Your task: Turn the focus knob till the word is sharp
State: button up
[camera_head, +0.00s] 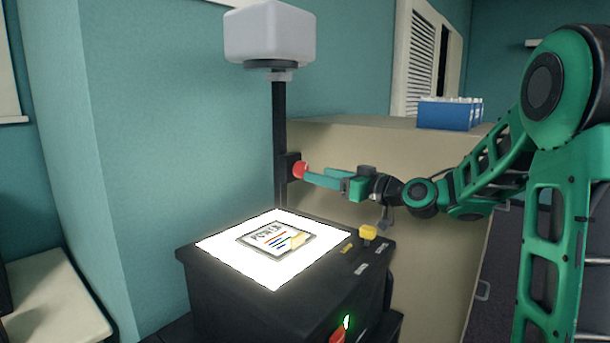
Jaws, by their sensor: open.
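The red focus knob (298,170) sits on a dark block on the black post of an overhead projector. My gripper (309,178) reaches in from the right at the knob's height. Its teal fingers are open, with their tips at the knob. I cannot tell whether they touch it or straddle it. A framed slide (263,240) with dark lettering and coloured lines lies on the projector's glowing white stage (222,247). The white projector head (268,33) is at the top of the post. The projected word is not in view.
A yellow control (367,233) stands on the projector's right edge. A red switch (338,337) and a green light (347,320) are on its front. A beige cabinet (420,250) stands behind, with a blue box (445,115) on top. A pale table (50,300) is at left.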

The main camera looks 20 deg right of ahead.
aim_at(299, 169)
jog(key=x, duration=0.6)
jog(key=c, duration=1)
